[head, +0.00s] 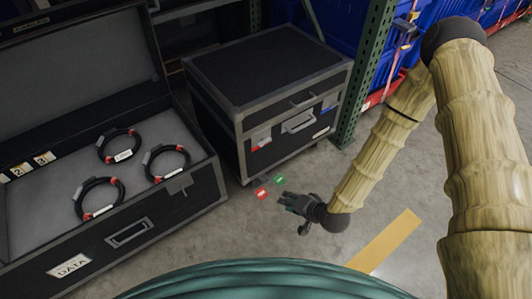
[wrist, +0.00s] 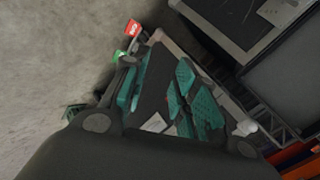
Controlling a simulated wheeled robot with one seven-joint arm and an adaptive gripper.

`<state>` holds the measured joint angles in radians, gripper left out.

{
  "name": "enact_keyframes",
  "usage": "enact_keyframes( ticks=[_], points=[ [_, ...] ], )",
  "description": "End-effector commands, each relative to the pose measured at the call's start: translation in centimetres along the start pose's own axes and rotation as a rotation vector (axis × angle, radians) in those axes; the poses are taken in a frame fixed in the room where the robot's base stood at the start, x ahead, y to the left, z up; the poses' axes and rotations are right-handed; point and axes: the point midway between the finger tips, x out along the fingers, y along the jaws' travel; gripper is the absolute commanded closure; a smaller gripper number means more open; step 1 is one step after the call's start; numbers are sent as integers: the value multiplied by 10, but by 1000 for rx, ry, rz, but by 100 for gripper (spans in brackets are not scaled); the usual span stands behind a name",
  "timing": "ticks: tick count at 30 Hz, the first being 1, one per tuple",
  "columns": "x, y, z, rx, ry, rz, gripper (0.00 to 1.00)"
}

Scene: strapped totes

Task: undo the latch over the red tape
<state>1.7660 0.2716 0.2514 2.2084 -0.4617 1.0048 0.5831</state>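A closed black case (head: 265,75) with grey edges stands on the floor in the middle of the head view. On its front, a pale latch (head: 261,133) sits over a strip of red tape (head: 256,148). A second latch (head: 328,101) sits over blue tape to the right, with a handle (head: 299,121) between them. Whether the latches are fastened is too small to tell. My gripper (head: 292,211) is open and empty, in front of and below the case, apart from it. Its teal finger pads show apart in the wrist view (wrist: 163,90); the red-tape latch is not clearly visible there.
A red tag (head: 262,194) and a green tag (head: 280,181) are near the case's foot. An open case (head: 205,190) with several cable coils stands at left. A green rack post (head: 362,80) and blue totes stand behind right.

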Motion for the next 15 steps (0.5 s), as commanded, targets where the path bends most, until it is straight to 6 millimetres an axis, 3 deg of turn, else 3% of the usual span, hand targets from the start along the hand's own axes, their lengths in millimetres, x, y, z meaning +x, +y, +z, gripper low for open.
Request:
enact_keyframes(
  ticks=[1, 6, 15],
  points=[
    [21, 5, -6, 26, 24, -43, 71],
    [58, -11, -33, 116, 85, -197, 71],
    [103, -36, -86, 264, 167, -478, 71]
  ],
)
